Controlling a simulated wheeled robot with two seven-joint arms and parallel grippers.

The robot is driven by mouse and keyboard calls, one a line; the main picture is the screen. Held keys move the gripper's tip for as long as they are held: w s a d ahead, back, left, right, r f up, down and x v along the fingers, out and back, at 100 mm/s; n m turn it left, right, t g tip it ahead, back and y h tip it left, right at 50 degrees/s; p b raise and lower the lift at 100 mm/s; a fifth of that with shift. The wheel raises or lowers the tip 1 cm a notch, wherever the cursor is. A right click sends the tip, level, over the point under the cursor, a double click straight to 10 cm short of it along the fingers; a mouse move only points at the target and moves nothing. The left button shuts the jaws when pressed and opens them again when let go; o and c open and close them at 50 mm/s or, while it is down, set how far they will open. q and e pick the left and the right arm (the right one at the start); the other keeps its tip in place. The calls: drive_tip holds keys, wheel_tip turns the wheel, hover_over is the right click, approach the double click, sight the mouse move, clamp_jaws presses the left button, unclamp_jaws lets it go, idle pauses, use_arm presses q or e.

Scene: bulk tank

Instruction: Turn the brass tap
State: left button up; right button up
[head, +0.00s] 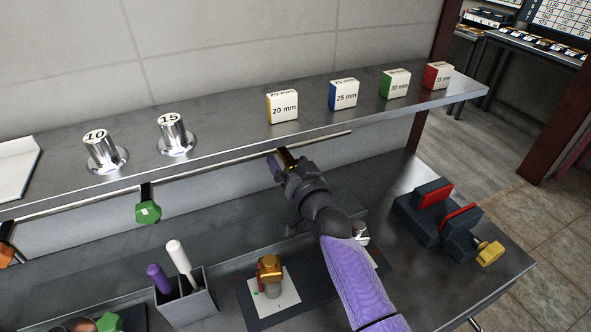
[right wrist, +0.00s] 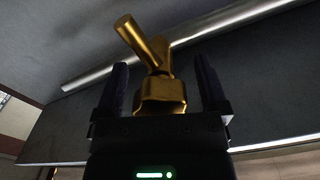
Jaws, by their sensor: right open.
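A brass tap (right wrist: 158,82) with a blocky body and a slanted round bar shows between my right gripper's two dark fingers in the right wrist view. The gripper hides part of the tap in the head view. My left gripper is not in view.
A second brass fitting (head: 270,268) stands on a white sheet on the lower bench. The shelf (head: 230,125) above carries marked blocks and two metal cylinders. A green knob (head: 148,211) hangs by the rail. A cup of pens (head: 187,298) and a dark vise (head: 437,215) stand below.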

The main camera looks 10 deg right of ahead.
drive_tip(key=s+d+p, duration=0.1)
drive_tip(key=s+p, duration=0.1)
drive_tip(key=s, duration=0.7)
drive_tip(key=shift+d, duration=0.4)
drive_tip(key=shift+s, duration=0.1)
